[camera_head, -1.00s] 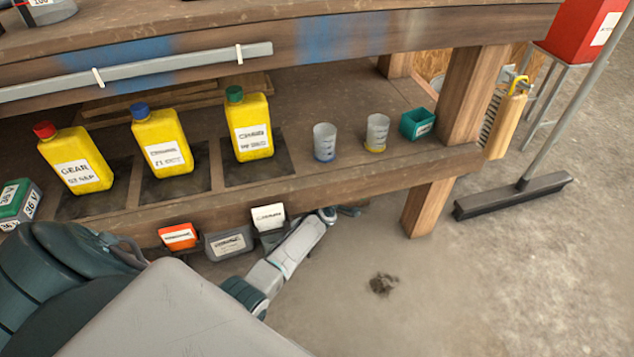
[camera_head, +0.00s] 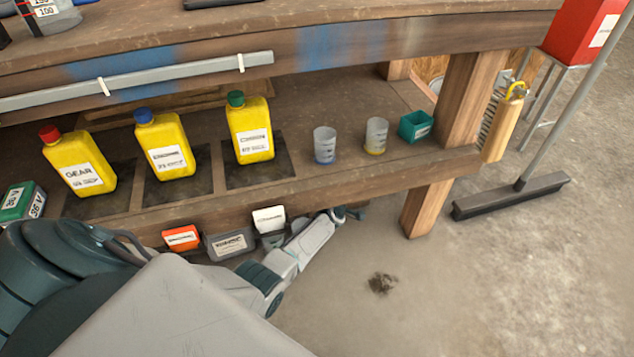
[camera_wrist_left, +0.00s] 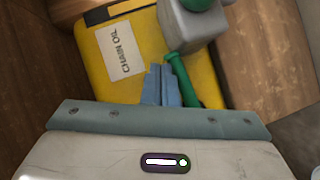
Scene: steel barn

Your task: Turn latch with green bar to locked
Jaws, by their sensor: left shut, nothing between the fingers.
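In the left wrist view a grey latch block (camera_wrist_left: 190,20) with a green bar (camera_wrist_left: 191,82) is in front of a yellow surface (camera_wrist_left: 108,65) labelled "CHAIN OIL". The bar slants down and right from below the block. My left gripper (camera_wrist_left: 160,75) is shut and empty. Its blue-grey fingers are just left of the bar, close to its upper end; I cannot tell whether they touch. In the head view my left arm reaches right below the shelf edge, its far end (camera_head: 348,213) small and unclear. I cannot make out the latch there. My right gripper is not in view.
The lower shelf (camera_head: 300,187) holds yellow bottles (camera_head: 165,147), two measuring cups (camera_head: 325,146) and a teal bin (camera_head: 416,126). Small boxes (camera_head: 228,245) are at the shelf's front edge near my arm. A wooden leg (camera_head: 428,208) and a broom (camera_head: 512,196) stand right.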

